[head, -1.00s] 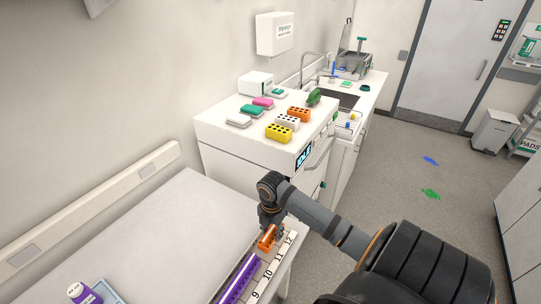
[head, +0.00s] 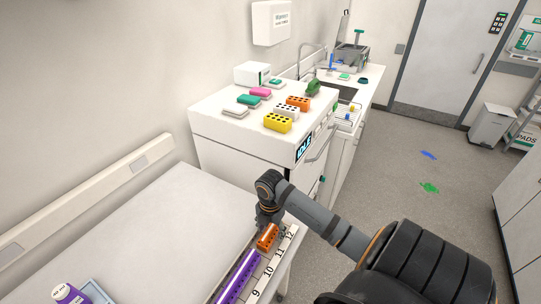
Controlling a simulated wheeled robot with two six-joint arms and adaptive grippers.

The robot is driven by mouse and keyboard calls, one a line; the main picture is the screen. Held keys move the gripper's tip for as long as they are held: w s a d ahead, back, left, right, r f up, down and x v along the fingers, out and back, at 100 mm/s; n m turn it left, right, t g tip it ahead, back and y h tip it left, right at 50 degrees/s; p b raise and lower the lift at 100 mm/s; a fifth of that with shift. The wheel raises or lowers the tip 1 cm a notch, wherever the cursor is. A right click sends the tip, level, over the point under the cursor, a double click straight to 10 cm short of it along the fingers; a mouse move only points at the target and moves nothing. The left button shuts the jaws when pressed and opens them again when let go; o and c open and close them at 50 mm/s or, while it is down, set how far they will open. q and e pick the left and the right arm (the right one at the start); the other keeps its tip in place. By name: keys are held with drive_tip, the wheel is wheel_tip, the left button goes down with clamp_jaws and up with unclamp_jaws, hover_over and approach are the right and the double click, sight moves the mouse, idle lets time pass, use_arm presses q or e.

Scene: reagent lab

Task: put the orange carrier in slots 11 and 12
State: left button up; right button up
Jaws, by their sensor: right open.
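The orange carrier (head: 267,238) sits on the bench near its right edge, in line with the end of the purple carrier (head: 239,275). It lies beside the labels 11 (head: 279,253) and 12 (head: 291,235) on the white number strip. It looks level; whether it is fully seated is too small to tell. My right gripper (head: 266,224) is open at the far end of the orange carrier, pointing down. Its fingertips are partly hidden, and I cannot tell whether they touch the carrier. My left gripper is out of view.
A purple-capped bottle (head: 68,293) and a pale blue tray (head: 97,291) are at the bench's near left. The middle of the bench (head: 160,225) is clear. Beyond it, a white machine (head: 215,128) carries several coloured racks on top.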

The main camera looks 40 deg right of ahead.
sight(270, 228)
drive_tip(key=shift+r, duration=0.2)
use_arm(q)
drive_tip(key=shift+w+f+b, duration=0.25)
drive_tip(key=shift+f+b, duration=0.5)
use_arm(e)
wheel_tip(270, 228, up, 12)
